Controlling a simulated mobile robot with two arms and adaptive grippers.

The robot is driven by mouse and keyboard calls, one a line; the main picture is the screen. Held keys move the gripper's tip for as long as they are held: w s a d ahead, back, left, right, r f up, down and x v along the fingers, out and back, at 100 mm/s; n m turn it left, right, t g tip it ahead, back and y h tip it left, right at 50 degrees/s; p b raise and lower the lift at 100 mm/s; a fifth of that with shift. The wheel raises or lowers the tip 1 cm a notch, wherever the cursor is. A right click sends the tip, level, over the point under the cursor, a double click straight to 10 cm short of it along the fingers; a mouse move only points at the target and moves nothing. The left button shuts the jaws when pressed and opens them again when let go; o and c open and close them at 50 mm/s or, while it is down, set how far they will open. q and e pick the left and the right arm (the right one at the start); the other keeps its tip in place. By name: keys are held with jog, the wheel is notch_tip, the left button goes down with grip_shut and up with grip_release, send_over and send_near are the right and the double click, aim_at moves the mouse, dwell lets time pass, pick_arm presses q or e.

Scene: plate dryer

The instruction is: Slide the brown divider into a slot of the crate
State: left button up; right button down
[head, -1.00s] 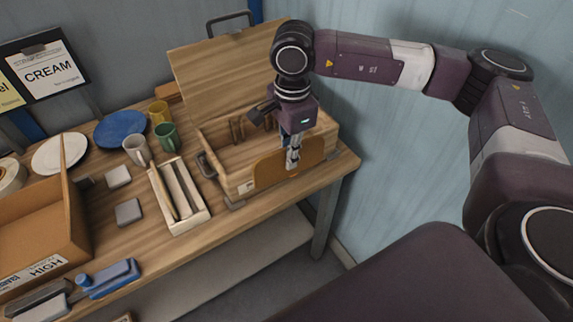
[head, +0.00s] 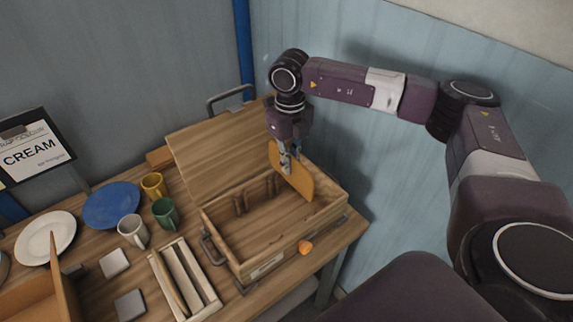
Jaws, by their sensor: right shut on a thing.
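The brown divider (head: 301,182) is a thin orange-brown board with rounded corners. My right gripper (head: 288,163) is shut on it from above, near its left edge. The divider is tilted and overlaps the back right part of the crate's opening. I cannot tell whether its lower edge is above the crate or inside it. The crate (head: 225,251) is an open wooden box with its lid (head: 212,146) standing up behind and a handle on its left side. Upright slot strips (head: 239,205) show on its back wall. My left gripper is not in view.
Left of the crate are a wooden tray (head: 205,275), a green mug (head: 165,212), a white mug (head: 133,231), a yellow mug (head: 153,186) and a blue plate (head: 110,206). A blue wall stands close on the right.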

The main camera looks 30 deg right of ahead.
aim_at(291, 184)
jog(key=shift+s+f+b, duration=0.3)
jog(key=shift+s+b, duration=0.05)
jog(key=shift+s, duration=0.3)
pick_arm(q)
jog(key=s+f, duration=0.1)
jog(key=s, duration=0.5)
pick_arm(e)
jog(key=shift+w+f, duration=0.1)
jog(key=shift+f, duration=0.15)
jog(key=shift+w+f, duration=0.15)
jog(key=shift+f, duration=0.2)
jog(key=shift+f+b, duration=0.65)
jog(key=shift+f, duration=0.35)
jog(key=shift+f+b, duration=0.7)
jog(key=shift+f, duration=0.6)
pick_arm(q)
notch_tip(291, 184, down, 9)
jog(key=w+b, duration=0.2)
jog(key=b, duration=0.4)
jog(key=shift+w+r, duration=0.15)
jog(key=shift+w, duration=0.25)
pick_arm(e)
jog(key=shift+f, duration=3.75)
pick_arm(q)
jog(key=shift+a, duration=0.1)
